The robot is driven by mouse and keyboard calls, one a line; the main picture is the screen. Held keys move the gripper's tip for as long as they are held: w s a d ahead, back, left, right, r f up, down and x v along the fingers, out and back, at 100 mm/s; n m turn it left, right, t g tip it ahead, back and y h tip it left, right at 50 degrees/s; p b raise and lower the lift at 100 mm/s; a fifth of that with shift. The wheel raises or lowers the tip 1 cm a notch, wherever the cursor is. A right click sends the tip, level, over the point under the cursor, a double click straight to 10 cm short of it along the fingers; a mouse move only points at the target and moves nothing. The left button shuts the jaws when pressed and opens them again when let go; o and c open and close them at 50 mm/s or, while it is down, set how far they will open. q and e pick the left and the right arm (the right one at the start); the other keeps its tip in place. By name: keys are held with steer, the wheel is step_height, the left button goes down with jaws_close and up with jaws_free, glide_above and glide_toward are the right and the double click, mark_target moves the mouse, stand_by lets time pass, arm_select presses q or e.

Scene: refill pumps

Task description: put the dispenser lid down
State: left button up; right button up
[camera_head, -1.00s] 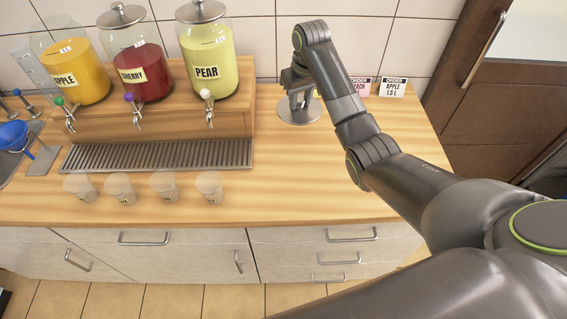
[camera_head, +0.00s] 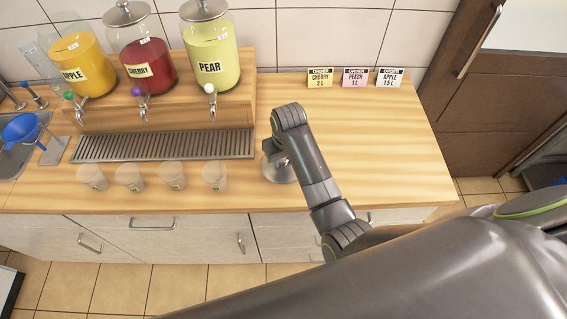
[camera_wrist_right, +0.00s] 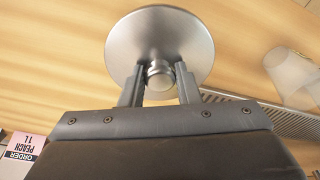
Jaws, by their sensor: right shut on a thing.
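The dispenser lid (camera_wrist_right: 150,40) is a round silvery metal disc with a small knob in its middle. In the right wrist view my right gripper (camera_wrist_right: 158,76) has its two fingers closed on the knob. In the head view the lid (camera_head: 283,175) shows as a disc over the counter, right of the drip tray, partly covered by my right gripper (camera_head: 271,150) and arm. I cannot tell whether its underside touches the wood. My left gripper is not in view.
Apple (camera_head: 82,66), cherry (camera_head: 140,62) and pear (camera_head: 210,55) dispensers stand behind the drip tray (camera_head: 165,146). Several clear cups (camera_head: 214,176) line the counter's front. Order cards (camera_head: 355,78) stand at the back wall. The wooden counter (camera_head: 385,140) right of the lid is bare.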

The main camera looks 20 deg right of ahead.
mark_target(283, 165)
step_height(283, 165, down, 3)
steer(key=shift+f+p, duration=0.2)
steer(key=shift+p, duration=0.1)
steer(key=shift+f, duration=0.2)
steer(key=shift+f, duration=0.1)
steer(key=o, duration=1)
steer(key=shift+r, duration=0.75)
step_height(283, 165, up, 11)
steer(key=s+b, duration=0.1)
steer(key=s, duration=0.1)
steer(key=shift+f+b, duration=0.15)
steer(key=shift+b, duration=0.2)
